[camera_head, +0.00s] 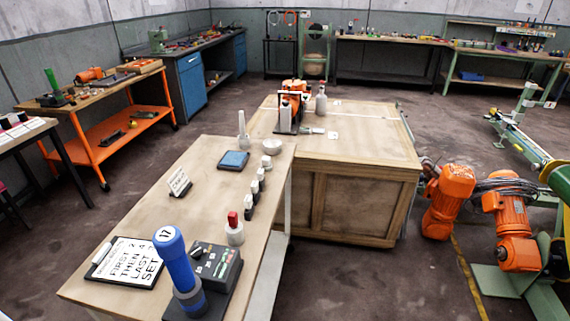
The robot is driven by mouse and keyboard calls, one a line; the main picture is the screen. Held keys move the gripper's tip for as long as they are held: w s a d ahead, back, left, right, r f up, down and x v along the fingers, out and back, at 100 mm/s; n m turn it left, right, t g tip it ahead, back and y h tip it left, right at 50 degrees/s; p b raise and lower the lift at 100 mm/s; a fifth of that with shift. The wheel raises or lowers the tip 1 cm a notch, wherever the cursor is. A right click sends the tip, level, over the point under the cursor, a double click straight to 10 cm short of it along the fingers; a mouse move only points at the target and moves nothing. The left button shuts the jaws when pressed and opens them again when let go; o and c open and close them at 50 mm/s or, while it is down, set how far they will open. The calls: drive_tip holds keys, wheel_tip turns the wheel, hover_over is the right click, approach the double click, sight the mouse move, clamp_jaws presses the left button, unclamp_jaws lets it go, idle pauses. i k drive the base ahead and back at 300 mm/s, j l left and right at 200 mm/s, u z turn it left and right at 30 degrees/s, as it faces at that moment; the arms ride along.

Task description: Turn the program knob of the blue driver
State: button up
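The blue driver (176,258) is a tall blue cylinder with a grey lower part, standing upright at the near end of the narrow wooden table (130,250). A white tag marked "17" is on its upper side. Close to its right is a dark control box (217,265) with small dials and markings on top. A small dark knob (197,251) with a light mark sits at the box's left corner, which may be the program knob; its setting is too small to read. My gripper is not in view.
A sign (127,262) lies left of the driver. A red-topped white bottle (234,228), several small bottles, a dark tablet (233,160) and a small card (179,182) stand farther along the table. A wooden crate (360,190) adjoins it.

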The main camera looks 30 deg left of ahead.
sight(196, 253)
drive_tip(key=u, duration=1.7)
drive_tip(key=j+z, duration=0.25)
drive_tip(key=j, duration=0.45)
drive_tip(key=l+u, duration=0.35)
drive_tip(key=l, duration=0.35)
drive_tip(key=l+u, duration=0.3)
drive_tip(key=l, duration=0.4)
